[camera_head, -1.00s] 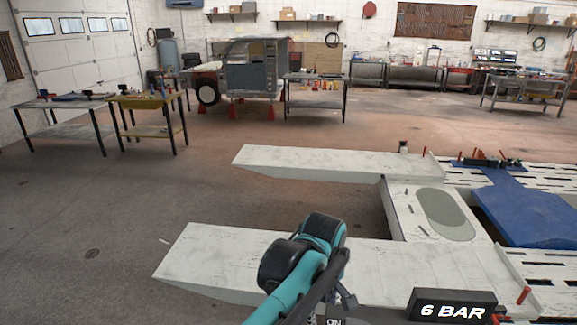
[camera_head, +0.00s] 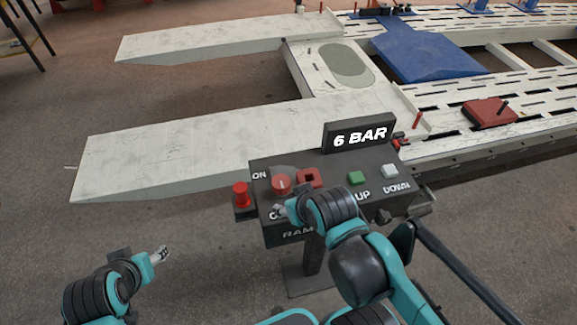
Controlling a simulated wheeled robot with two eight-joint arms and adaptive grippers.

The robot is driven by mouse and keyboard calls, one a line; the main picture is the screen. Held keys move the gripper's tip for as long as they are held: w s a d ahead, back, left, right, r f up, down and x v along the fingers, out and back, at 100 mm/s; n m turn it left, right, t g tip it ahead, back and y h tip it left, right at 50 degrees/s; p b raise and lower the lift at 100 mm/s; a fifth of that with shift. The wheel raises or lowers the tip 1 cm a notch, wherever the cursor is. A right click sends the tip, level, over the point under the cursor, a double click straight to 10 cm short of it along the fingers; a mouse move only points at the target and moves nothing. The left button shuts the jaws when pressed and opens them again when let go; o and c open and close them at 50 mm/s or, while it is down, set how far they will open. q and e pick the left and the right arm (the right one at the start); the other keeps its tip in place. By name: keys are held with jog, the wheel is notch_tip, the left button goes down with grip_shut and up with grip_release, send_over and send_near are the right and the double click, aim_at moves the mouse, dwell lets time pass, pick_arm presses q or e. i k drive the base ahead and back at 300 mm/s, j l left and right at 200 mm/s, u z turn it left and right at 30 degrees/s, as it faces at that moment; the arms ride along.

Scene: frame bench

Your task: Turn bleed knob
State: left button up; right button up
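A dark control box (camera_head: 330,205) on a post stands in front of me, with a "6 BAR" sign (camera_head: 359,135) at its back. A red round knob (camera_head: 281,184) sits on its top between "ON" and a partly covered label. A red stepped knob (camera_head: 241,194) sits on a small bracket at the box's left side. No label names the bleed knob. My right gripper (camera_head: 279,211) is at the box's front left edge, just below the round knob; its fingers are too small to read. My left gripper (camera_head: 160,254) is over the floor, left of the box and apart from it.
The box also carries a red square part (camera_head: 309,178), a green UP button (camera_head: 356,177) and a grey DOWN button (camera_head: 390,170). White ramps (camera_head: 190,150) lie behind it. A red block (camera_head: 490,112) lies on the slotted track at right.

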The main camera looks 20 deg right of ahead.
aim_at(382, 218)
jog(key=k+l+z, duration=0.1)
jog(key=z, duration=1.7)
jog(key=i+l, duration=0.05)
